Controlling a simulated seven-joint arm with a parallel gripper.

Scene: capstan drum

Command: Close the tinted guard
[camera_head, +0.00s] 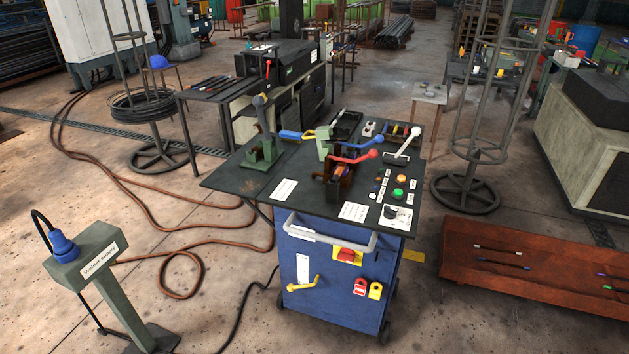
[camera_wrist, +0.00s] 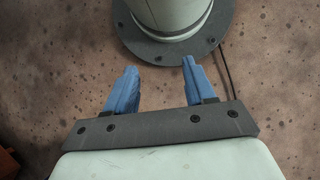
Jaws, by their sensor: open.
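I cannot pick out a tinted guard with certainty in either view. In the head view, a blue cabinet (camera_head: 325,290) with a dark worktop (camera_head: 228,177) carries several small devices. A dark brown device with a red-handled lever (camera_head: 355,157) stands near its middle. A green clamp-like device (camera_head: 262,152) with a grey-knobbed lever stands at the left. My gripper (camera_wrist: 157,75) shows only in the wrist view. Its two blue fingers are wide apart with nothing between them. Bare speckled floor lies beyond them, away from the worktop devices.
A pale grey handle bar (camera_head: 330,243) sticks out from the cabinet front. A Welder supply post (camera_head: 88,258) with a blue plug stands at the left. Orange hoses (camera_head: 190,258) cross the floor. A rust-red low tray (camera_head: 535,275) lies at the right, beside a wire stand (camera_head: 467,190).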

